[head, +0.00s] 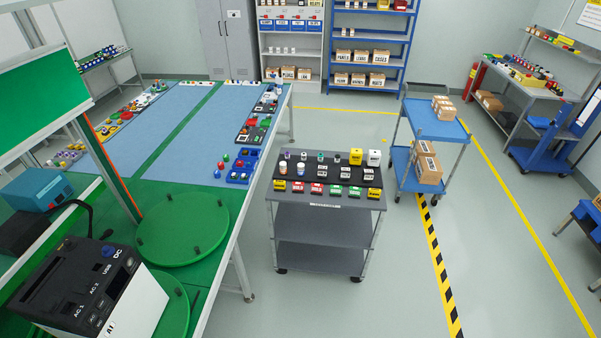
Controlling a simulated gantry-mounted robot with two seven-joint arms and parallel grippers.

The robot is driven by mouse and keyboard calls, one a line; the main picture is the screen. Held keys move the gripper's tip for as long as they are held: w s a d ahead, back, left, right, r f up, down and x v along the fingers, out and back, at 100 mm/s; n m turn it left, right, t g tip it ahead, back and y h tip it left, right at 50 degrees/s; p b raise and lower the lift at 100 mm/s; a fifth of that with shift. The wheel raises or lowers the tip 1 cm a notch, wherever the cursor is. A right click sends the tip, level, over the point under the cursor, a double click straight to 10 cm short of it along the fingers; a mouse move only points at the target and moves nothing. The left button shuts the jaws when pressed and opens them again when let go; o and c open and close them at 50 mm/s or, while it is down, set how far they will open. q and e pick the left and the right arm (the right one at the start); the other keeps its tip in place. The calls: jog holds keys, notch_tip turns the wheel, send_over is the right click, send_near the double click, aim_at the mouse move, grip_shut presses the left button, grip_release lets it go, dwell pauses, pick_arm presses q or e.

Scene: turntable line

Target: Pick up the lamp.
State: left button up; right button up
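I cannot make out a thing that is clearly a lamp. Small red and green domed pieces stand near a blue tray (238,176) on the long bench (160,160), but they are too small to tell whether any is a lamp. Small items, some with white labels, stand in rows on the grey cart (323,229) right of the bench. Neither of my grippers is in view, and no arm of mine shows.
Two green turntables (182,222) lie at the bench's near end. A black-and-white power unit (95,290) and a teal box (36,189) stand at the near left. A blue trolley (432,128) with cardboard boxes stands beyond the cart.

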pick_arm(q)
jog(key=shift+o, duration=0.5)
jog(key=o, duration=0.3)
